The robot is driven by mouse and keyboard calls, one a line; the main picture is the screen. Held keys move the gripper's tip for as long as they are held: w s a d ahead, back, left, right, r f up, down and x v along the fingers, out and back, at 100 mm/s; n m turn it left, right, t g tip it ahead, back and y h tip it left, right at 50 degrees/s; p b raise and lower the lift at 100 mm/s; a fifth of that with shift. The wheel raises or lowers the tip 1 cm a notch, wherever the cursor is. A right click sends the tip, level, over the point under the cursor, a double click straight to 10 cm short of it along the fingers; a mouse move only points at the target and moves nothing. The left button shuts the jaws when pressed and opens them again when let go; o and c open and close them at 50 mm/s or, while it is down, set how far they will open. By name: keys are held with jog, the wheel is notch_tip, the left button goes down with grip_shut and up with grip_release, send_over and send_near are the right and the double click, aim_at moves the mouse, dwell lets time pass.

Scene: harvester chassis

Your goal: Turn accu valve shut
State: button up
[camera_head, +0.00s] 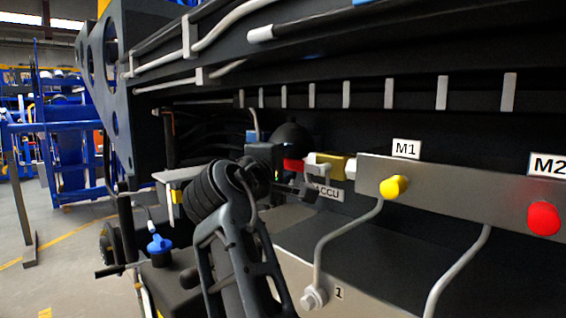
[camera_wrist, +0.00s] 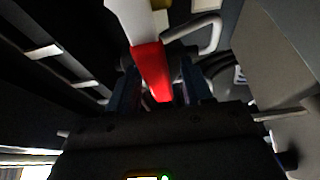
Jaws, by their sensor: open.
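The accu valve has a red lever (camera_head: 292,165) beside a white and yellow body (camera_head: 335,165), above the ACCU label (camera_head: 328,193). My gripper (camera_head: 283,176) is at the lever, partly hiding it in the head view. In the wrist view the red lever (camera_wrist: 151,70) points down the picture from its white part, and its end lies between the two dark fingers of my gripper (camera_wrist: 162,88). The fingers stand apart, with dark gaps beside the lever. Contact cannot be told.
To the right, a metal panel carries a yellow knob (camera_head: 394,187) under label M1 and a red knob (camera_head: 544,218) under M2. Grey pipes (camera_head: 340,232) run below. A dark chassis beam passes overhead. A blue cap (camera_head: 159,244) stands at lower left.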

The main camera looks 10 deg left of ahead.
jog(key=shift+c, duration=0.3)
grip_shut()
